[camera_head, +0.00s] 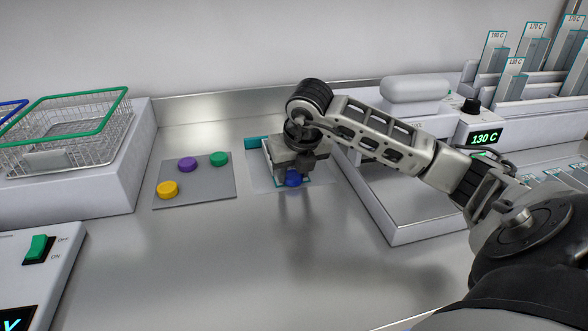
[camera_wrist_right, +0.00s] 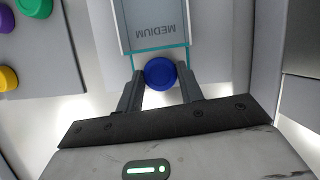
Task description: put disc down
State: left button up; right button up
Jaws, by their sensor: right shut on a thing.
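A blue disc (camera_head: 293,179) is between the fingertips of my right gripper (camera_head: 300,172), low over a pale mat on the metal counter. In the right wrist view the blue disc (camera_wrist_right: 160,72) sits between the two dark fingers of the gripper (camera_wrist_right: 160,84), which are shut on it. A grey block marked MEDIUM with a teal edge (camera_wrist_right: 151,25) lies just beyond the disc. I cannot tell whether the disc touches the surface below. My left gripper is not in view.
A grey pad (camera_head: 194,193) holds a yellow disc (camera_head: 167,190), a purple disc (camera_head: 188,164) and a green disc (camera_head: 219,159). A wire basket with a green rim (camera_head: 66,132) stands at left. A white-edged tray (camera_head: 405,237) and a 130 C display unit (camera_head: 484,138) are at right.

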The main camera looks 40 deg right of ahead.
jog(key=o, duration=0.9)
jog(key=shift+f, duration=0.1)
jog(key=shift+o, duration=0.2)
jog(key=shift+s+r, duration=0.1)
jog(key=shift+r, duration=0.45)
jog(key=v, duration=1.1)
